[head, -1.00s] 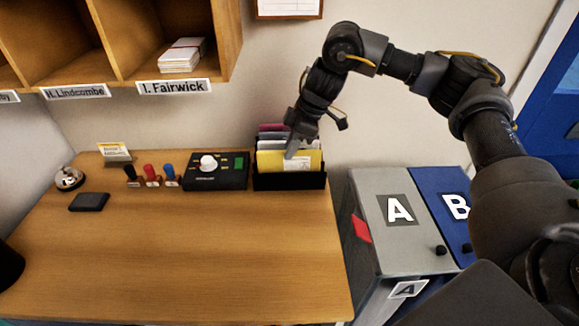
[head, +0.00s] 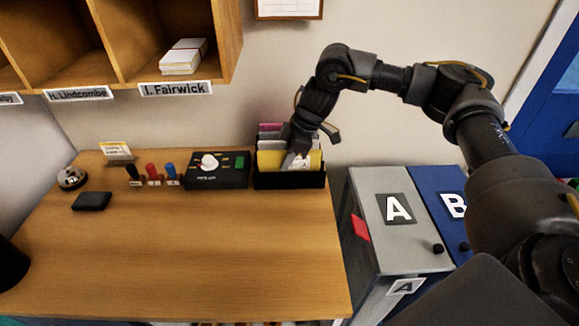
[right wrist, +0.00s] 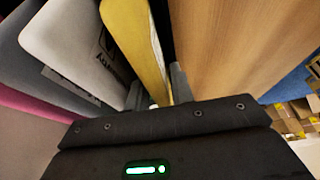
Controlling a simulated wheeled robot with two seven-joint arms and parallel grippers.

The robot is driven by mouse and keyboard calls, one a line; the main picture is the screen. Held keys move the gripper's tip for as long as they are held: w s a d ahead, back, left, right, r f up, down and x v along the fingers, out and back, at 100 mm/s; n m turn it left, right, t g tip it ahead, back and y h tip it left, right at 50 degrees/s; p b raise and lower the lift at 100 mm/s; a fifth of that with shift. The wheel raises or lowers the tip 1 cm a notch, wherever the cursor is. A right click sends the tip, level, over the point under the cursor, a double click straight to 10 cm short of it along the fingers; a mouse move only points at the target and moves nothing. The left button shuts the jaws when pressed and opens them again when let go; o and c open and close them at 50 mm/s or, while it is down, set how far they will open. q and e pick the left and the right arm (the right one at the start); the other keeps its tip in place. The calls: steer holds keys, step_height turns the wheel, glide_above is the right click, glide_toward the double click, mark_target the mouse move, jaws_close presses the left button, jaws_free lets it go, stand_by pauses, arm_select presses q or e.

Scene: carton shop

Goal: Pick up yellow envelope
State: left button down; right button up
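The yellow envelope (head: 270,159) stands upright at the front of a black holder (head: 274,181) at the back right of the desk. In the right wrist view the yellow envelope (right wrist: 133,32) rises between my two fingers. My right gripper (head: 292,160) reaches down into the holder from above. In the right wrist view its fingers (right wrist: 156,90) are apart, one on each side of the yellow envelope, with a gap showing. The lower part of the envelope is hidden. My left gripper is not in view.
White, grey and pink envelopes (right wrist: 75,40) stand close behind the yellow one. A black control box (head: 216,171) is left of the holder. Grey bin A (head: 385,240) and a blue bin (head: 435,190) stand right of the desk. The front of the desk is clear.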

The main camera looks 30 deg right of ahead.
stand_by(0.3)
jaws_close()
step_height(320, 180, up, 10)
steer(key=shift+r+b, duration=0.25)
steer(key=shift+b, duration=0.7)
steer(key=shift+d+f, duration=0.1)
